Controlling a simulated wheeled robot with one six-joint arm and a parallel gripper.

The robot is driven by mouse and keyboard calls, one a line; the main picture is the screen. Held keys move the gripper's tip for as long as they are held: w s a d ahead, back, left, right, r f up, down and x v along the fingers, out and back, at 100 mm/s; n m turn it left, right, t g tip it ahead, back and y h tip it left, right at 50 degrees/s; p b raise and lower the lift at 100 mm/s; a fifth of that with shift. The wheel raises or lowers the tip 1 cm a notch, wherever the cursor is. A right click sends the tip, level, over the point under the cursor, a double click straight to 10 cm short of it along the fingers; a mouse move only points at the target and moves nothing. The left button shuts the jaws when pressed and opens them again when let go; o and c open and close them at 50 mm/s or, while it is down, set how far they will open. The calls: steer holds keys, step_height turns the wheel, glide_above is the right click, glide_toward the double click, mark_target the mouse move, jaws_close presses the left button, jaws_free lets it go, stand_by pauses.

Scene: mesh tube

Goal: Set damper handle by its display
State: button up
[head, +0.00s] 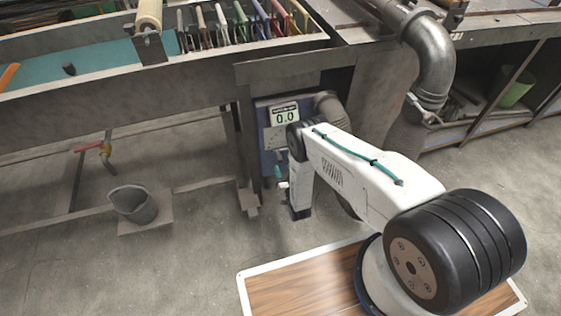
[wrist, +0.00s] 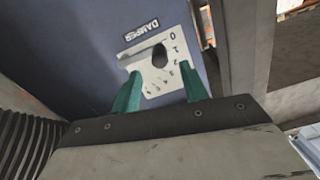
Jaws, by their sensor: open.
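The display (head: 285,115) on the blue-grey box (head: 267,158) under the bench reads 0.0 in the head view. In the wrist view, a pale dial plate (wrist: 178,78) carries a number scale starting at 0, below a DAMPER label (wrist: 142,28). The dark rounded damper handle (wrist: 160,57) shows on this plate, close to the 0 and 1 end. My gripper (wrist: 162,72) is open, its two teal fingers apart on either side of the plate. The handle lies between and just beyond the fingertips; contact cannot be told. In the head view my arm hides the handle.
A ribbed hose (wrist: 25,140) runs at the left of the wrist view. A bench leg (head: 244,150) stands left of the box. A large metal pipe (head: 432,60) comes down at the right.

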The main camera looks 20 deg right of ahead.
mark_target(281, 161)
steer(key=w, duration=0.5)
steer(key=shift+w, duration=0.35)
jaws_close()
steer(key=shift+d, duration=0.1)
